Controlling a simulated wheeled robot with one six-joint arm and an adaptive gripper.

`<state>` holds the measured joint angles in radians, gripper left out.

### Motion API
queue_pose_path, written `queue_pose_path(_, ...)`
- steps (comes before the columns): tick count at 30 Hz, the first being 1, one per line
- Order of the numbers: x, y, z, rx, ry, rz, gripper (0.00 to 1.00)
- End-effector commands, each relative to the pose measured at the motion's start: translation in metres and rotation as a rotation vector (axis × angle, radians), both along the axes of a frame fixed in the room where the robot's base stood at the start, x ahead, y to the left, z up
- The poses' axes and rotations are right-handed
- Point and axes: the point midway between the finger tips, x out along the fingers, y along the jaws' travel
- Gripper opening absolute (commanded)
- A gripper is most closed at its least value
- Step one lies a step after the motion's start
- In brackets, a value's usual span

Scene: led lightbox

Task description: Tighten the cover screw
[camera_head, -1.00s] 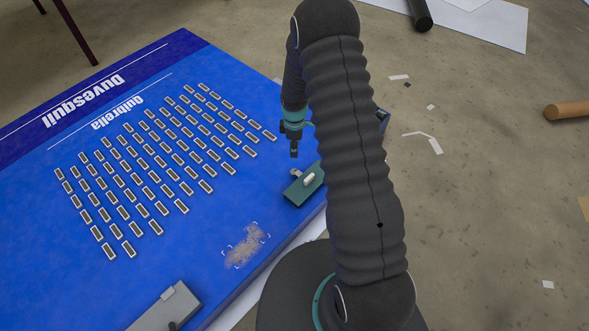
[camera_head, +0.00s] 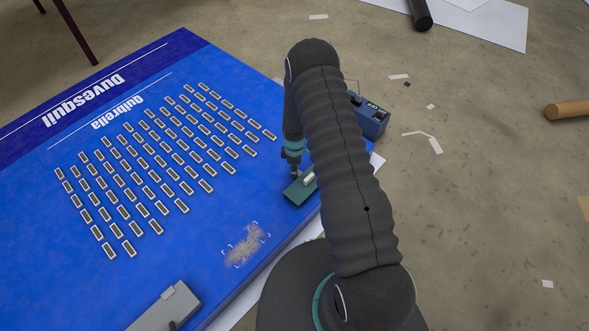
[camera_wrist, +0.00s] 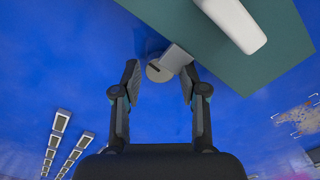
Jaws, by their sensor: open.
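The cover screw (camera_wrist: 157,71), a round grey head with a dark slot, shows in the wrist view at the edge of a teal block (camera_wrist: 262,60). A pale grey tab (camera_wrist: 176,59) lies beside it and partly overlaps it in the picture. My gripper (camera_wrist: 160,82) is open, with one finger to either side of the screw and tab; I cannot tell whether either finger touches them. In the head view my gripper (camera_head: 294,175) is low at the upper left corner of the teal block (camera_head: 296,193). The screw is hidden or too small there.
A white rounded piece (camera_head: 309,179) lies on the teal block. The blue panel (camera_head: 215,225) carries rows of small rectangles, a sandy smudge (camera_head: 245,246) and a grey box (camera_head: 168,307). A blue device (camera_head: 371,118) stands right of my arm. The panel's middle right is clear.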

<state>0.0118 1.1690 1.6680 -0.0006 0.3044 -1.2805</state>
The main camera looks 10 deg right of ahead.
Motion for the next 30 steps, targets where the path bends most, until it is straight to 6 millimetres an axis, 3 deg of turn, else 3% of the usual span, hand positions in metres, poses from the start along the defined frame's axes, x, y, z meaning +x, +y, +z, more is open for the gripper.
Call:
queue_pose_path(12, -0.0002, 0.0, -0.0068, 0.0, 0.0, 0.0, 0.43)
queue_pose_path(17, -0.0002, 0.0, -0.0067, 0.0, 0.0, 0.0, 0.03)
queue_pose_path(18, -0.0002, 0.0, -0.0066, 0.0, 0.0, 0.0, 0.0)
queue_pose_path(30, 0.0001, 0.0001, -0.0085, 0.0, 0.0, -0.068, 0.0)
